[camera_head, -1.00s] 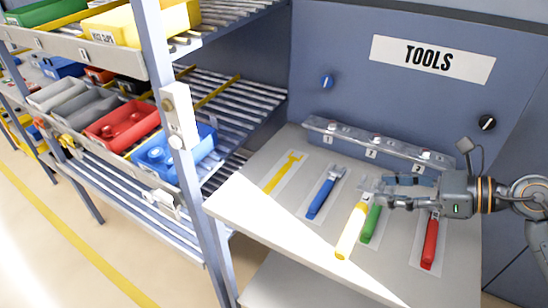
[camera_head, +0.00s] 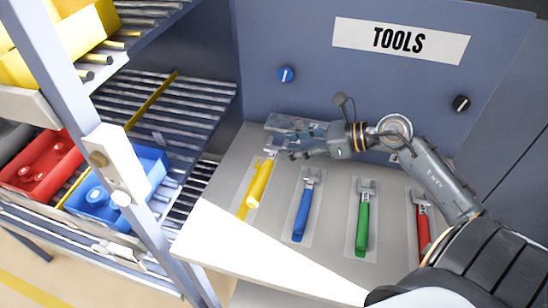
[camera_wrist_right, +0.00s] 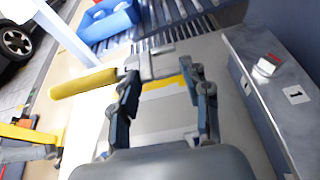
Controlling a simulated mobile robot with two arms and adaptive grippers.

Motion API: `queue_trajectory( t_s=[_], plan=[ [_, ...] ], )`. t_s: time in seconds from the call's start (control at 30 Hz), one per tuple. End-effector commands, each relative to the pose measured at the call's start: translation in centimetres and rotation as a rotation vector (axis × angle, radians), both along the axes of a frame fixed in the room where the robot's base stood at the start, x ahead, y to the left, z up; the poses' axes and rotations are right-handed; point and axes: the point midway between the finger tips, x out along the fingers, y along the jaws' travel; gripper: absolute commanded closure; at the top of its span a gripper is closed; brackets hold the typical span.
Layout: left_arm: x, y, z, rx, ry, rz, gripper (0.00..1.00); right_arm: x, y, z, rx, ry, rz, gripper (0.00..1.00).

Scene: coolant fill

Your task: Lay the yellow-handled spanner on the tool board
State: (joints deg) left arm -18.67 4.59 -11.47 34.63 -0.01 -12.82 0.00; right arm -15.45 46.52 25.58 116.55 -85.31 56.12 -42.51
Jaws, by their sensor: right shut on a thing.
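The yellow-handled spanner (camera_head: 259,183) is at the left end of the tool board (camera_head: 330,225), over the yellow painted mark there. My right gripper (camera_head: 277,146) is shut on its metal head end, and the handle points toward the front of the board. In the right wrist view the yellow handle (camera_wrist_right: 85,83) sticks out to the left of my gripper (camera_wrist_right: 160,80). Part of the yellow mark (camera_wrist_right: 162,84) shows bare on the board between the fingers. The spanner looks just above the board; whether it touches is hard to tell. My left gripper is out of view.
Blue (camera_head: 303,212), green (camera_head: 362,222) and red (camera_head: 423,222) spanners lie in a row to the right. A metal rail (camera_wrist_right: 268,90) with numbered tags runs along the back. A rack post (camera_head: 100,130) and a blue bin (camera_head: 105,195) stand left of the board.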

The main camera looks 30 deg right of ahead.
Motion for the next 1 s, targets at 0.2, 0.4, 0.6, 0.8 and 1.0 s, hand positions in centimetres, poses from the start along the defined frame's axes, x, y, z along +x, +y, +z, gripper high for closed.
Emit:
queue_trajectory(
  t_s=[0.2, 0.4, 0.6, 0.8, 1.0],
  plan=[
    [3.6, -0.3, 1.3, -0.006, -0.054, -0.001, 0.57, 3.5, 0.9, -3.5, 0.007, -0.002, -0.002, 0.90],
    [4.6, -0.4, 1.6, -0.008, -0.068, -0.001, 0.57, 4.8, 1.2, -5.4, 0.003, -0.001, -0.002, 0.90],
    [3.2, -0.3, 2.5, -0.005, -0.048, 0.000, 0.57, 5.3, 1.5, -7.7, 0.009, 0.003, -0.003, 0.90],
    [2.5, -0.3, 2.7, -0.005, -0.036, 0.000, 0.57, 5.3, 1.4, -9.1, 0.001, -0.002, 0.000, 0.90],
    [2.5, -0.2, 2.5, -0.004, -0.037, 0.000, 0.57, 5.3, 1.4, -9.2, 0.001, -0.002, 0.000, 0.90]
  ],
)
